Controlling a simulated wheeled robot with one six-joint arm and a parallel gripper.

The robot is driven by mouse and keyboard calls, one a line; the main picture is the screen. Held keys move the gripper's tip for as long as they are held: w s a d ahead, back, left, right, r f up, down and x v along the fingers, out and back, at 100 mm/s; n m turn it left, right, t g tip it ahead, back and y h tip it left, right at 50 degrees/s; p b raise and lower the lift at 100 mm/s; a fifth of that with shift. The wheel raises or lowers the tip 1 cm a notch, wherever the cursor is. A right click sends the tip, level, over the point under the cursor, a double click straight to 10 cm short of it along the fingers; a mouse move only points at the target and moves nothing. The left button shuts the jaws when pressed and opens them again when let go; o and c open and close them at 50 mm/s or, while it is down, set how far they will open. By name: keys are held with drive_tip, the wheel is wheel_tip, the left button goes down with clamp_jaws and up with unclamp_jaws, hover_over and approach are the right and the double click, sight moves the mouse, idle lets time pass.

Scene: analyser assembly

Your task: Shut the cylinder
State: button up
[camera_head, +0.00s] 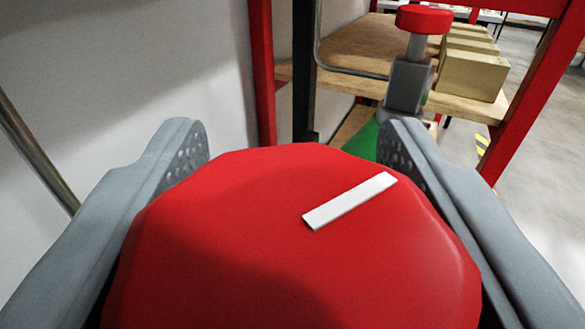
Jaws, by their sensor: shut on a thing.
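A large red knob (250,235) fills the lower middle of the view, its top face toward the camera. A white strip (350,200) lies slantwise on it, running from lower left to upper right. My gripper (292,145) has one grey finger on the left and one on the right, and it is shut on the red knob. The knob hides whatever lies under it, so I see no cylinder body below it.
Beyond my right finger stands a grey valve with a smaller red cap (424,19). Wooden shelves (365,45) in a red frame (530,90) carry several tan boxes (470,72). A white wall (140,60) and a metal pipe (35,150) are on the left. Grey floor shows at right.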

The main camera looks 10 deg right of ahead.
drive_tip(key=m+g+h, duration=0.1)
drive_tip(key=m+h, duration=0.1)
drive_tip(key=h, duration=0.1)
drive_tip(key=m+g+h, duration=0.1)
drive_tip(key=m+h, duration=0.1)
drive_tip(key=h, duration=0.1)
drive_tip(key=d+m+g+h, duration=0.1)
drive_tip(key=m+g+h, duration=0.1)
drive_tip(key=h, duration=0.1)
drive_tip(key=shift+s+m+h, duration=0.15)
drive_tip(key=shift+m+h, duration=0.15)
drive_tip(key=shift+m, duration=0.1)
drive_tip(key=shift+s+d+r+m+g+h, duration=0.1)
drive_tip(key=shift+s+m+g+h, duration=0.05)
drive_tip(key=shift+m+g+h, duration=0.85)
drive_tip(key=shift+s+d+f+m+g+h, duration=0.1)
drive_tip(key=shift+m+g+h, duration=0.6)
drive_tip(key=shift+g, duration=0.55)
drive_tip(key=shift+s+d+r+m+g+h, duration=0.15)
drive_tip(key=shift+m+g+h, duration=0.55)
drive_tip(key=shift+m+g, duration=0.35)
drive_tip(key=o, duration=1)
drive_tip(key=shift+c, duration=0.2)
drive_tip(key=v, duration=0.7)
drive_tip(key=shift+a, duration=0.35)
